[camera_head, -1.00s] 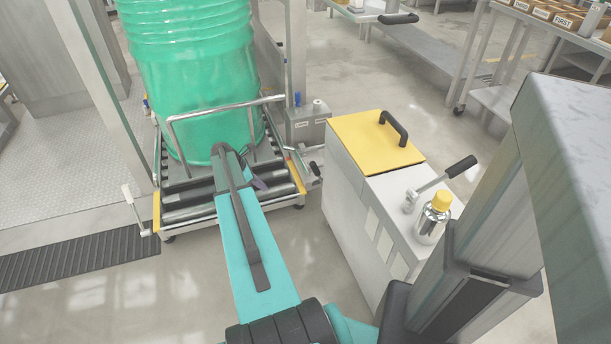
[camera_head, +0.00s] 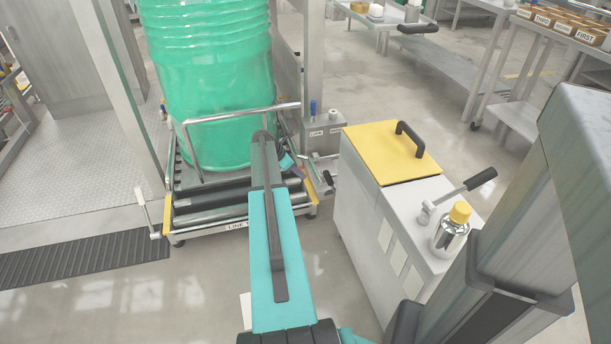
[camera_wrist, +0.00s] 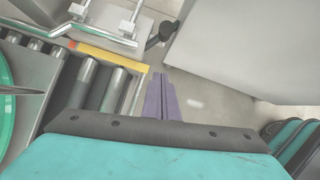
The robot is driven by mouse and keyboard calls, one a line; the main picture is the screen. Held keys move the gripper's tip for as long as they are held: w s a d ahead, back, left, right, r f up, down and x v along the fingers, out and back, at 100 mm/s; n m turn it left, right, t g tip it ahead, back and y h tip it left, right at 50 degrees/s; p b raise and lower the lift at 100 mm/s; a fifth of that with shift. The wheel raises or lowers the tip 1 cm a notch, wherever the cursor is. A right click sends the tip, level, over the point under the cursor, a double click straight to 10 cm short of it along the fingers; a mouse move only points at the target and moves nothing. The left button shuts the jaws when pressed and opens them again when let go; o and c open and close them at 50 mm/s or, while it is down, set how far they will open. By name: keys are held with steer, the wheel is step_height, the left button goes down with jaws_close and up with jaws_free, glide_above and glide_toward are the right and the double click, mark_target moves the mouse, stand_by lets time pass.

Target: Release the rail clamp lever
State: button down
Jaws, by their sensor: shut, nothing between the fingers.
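A small lever with a black handle (camera_head: 328,180) is at the right side of the roller stand, beside metal brackets. In the wrist view the black handle (camera_wrist: 165,32) is beyond my fingertips, apart from them. A white-handled lever (camera_head: 146,213) stands at the stand's left front corner; I cannot tell for certain which is the rail clamp lever. My gripper, with purple fingers (camera_wrist: 160,82), is shut and empty, just off the rollers' right edge. In the head view my arm hides much of the gripper.
A green drum (camera_head: 208,90) stands on the roller stand (camera_head: 215,200), behind a bent metal rail (camera_head: 190,150). A white cart (camera_head: 375,210) with a yellow lid (camera_head: 390,152) and a steel bottle (camera_head: 449,236) stands close on the right. Floor shows between stand and cart.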

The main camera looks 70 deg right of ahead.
mark_target(331, 185)
steer(key=s+d+f+b, duration=0.2)
steer(key=s+d+f, duration=0.4)
steer(key=shift+d+b, duration=0.3)
steer(key=shift+b, duration=0.1)
steer(key=shift+f, duration=0.1)
stand_by(0.3)
steer(key=shift+p, duration=0.3)
